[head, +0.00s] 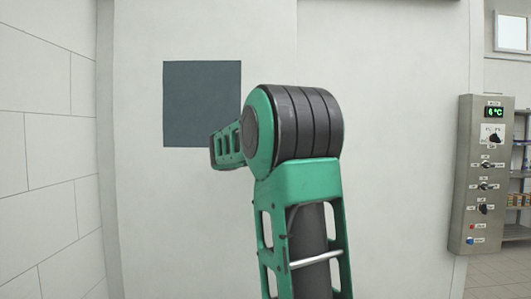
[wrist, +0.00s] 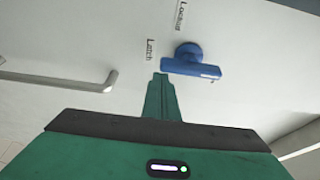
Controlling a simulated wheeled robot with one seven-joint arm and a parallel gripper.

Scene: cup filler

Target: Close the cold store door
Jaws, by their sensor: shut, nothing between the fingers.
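A white door-like panel with a dark grey square (head: 190,100) fills the head view behind my arm. In the wrist view, a white panel (wrist: 110,45) carries a blue latch handle (wrist: 190,65) on a round base. The word "Latch" is printed beside it, and another label above it. A grey metal bar handle (wrist: 60,80) is at the left of the panel. My gripper (wrist: 161,78) is shut and empty, its tips just left of and below the blue handle. I cannot tell if they touch it. In the head view my arm hides the gripper. Whether the door is ajar is unclear.
A steel control box (head: 482,175) with a green 6 °C display, several knobs and buttons is at the right. Shelves with goods (head: 520,190) and open floor (head: 500,275) show beyond it. A tiled wall (head: 50,150) is close on the left.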

